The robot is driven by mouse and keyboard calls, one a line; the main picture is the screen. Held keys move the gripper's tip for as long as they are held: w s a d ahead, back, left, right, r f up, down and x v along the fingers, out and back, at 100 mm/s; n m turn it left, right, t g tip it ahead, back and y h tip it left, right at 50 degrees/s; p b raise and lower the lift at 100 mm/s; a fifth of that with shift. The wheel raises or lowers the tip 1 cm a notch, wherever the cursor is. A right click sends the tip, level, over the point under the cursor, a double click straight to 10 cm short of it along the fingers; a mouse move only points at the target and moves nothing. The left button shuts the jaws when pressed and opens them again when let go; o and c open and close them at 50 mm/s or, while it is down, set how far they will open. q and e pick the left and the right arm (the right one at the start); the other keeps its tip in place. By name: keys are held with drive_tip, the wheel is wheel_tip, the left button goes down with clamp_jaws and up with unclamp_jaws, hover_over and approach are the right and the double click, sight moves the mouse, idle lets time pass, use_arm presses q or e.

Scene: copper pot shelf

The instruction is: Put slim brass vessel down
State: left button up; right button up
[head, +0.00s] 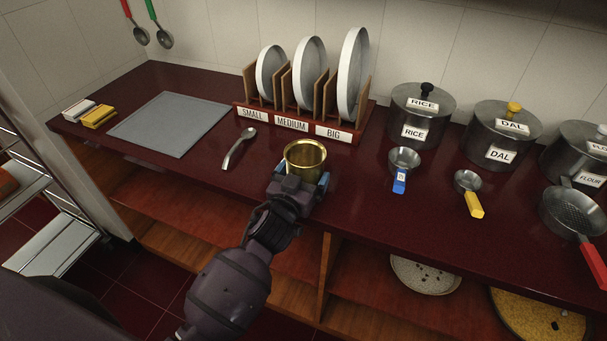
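The slim brass vessel (305,158) is a shiny gold cup, upright with its open mouth up, near the front edge of the dark red counter (345,197). My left gripper (303,178) reaches it from the front, with its fingers on either side of the vessel's lower part. It appears shut on the vessel. The gripper hides the vessel's base, so I cannot tell whether it touches the counter. My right gripper is not in view.
A spoon (239,148) and a grey board (174,122) lie to the left. A plate rack (300,126) stands behind. Rice (420,112) and dal (499,138) pots, with blue-handled (403,162) and yellow-handled (467,187) scoops before them, are right. Bare counter lies between vessel and scoops.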

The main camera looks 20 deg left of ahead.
use_arm(q)
drive_tip(key=o, duration=0.8)
drive_tip(key=shift+f, duration=0.1)
drive_tip(key=shift+c, duration=0.2)
drive_tip(key=shift+r, duration=0.25)
drive_tip(key=s, duration=1.2)
drive_tip(key=shift+a+f+p, duration=0.1)
drive_tip(key=shift+a+p, duration=0.1)
drive_tip(key=shift+p, duration=0.1)
